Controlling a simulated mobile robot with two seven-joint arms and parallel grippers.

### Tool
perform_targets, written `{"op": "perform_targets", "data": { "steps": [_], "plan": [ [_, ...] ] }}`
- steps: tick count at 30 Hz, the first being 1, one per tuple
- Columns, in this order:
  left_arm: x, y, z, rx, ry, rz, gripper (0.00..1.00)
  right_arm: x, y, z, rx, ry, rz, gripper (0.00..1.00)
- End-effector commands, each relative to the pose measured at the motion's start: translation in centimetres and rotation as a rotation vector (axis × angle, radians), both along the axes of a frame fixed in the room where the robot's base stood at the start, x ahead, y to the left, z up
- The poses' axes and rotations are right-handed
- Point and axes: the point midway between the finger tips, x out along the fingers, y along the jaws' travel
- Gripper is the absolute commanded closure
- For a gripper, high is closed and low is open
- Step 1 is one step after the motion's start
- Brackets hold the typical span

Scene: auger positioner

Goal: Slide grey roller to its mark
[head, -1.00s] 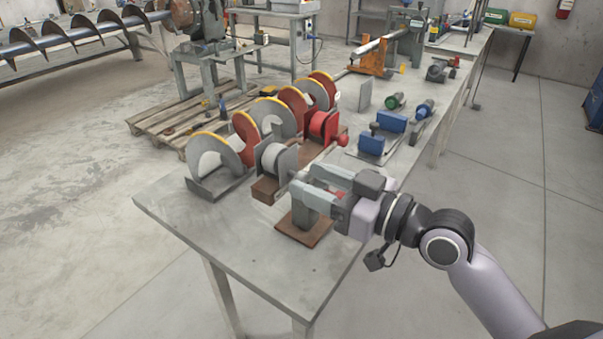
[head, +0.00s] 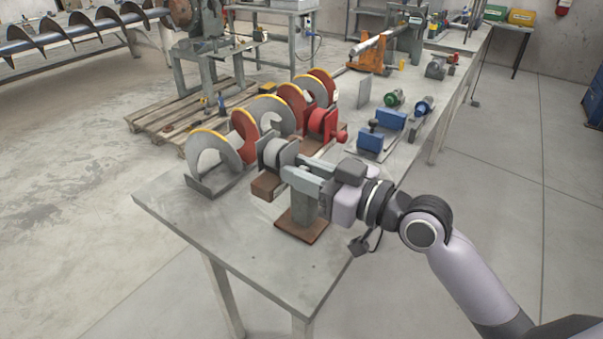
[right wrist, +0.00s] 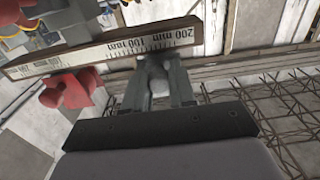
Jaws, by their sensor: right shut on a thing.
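The grey roller (head: 279,151) sits in a grey bracket on a brown base near the front of the workbench. My right gripper (head: 290,165) reaches it from the right and is shut on its grey knob, which shows between the fingers in the right wrist view (right wrist: 158,82). The gripper hides part of the bracket. A scale strip (right wrist: 110,52) printed with 100 mm and 200 mm runs beside the knob in that view. I cannot make out the roller's mark. My left gripper is not in view.
The red roller (head: 322,122) stands just behind, and its red knob (right wrist: 72,90) shows in the wrist view. Grey and red discs with yellow rims (head: 245,135) line the left side. A post on a brown plate (head: 301,226) stands below my gripper. The bench's front (head: 230,245) is clear.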

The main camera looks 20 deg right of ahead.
Motion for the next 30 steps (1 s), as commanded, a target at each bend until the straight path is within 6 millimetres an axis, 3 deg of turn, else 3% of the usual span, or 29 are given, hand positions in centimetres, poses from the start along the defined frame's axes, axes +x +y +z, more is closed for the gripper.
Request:
{"op": "perform_targets", "data": {
  "steps": [7,17,18,20,30],
  "plan": [
    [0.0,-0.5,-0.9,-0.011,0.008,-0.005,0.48,1.7,-2.1,-0.1,-0.005,-0.002,-0.005,1.0],
    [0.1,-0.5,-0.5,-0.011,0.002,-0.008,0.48,1.8,-2.4,0.0,0.0,0.0,-0.005,1.0],
    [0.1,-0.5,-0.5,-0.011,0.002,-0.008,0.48,1.8,-2.4,0.0,0.0,0.0,-0.005,0.69],
    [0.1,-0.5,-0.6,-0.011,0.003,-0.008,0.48,1.8,-2.4,0.0,0.0,0.0,-0.005,0.52],
    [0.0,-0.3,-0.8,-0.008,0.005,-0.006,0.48,1.6,-2.5,0.0,-0.001,-0.001,-0.004,0.52]
  ]
}}
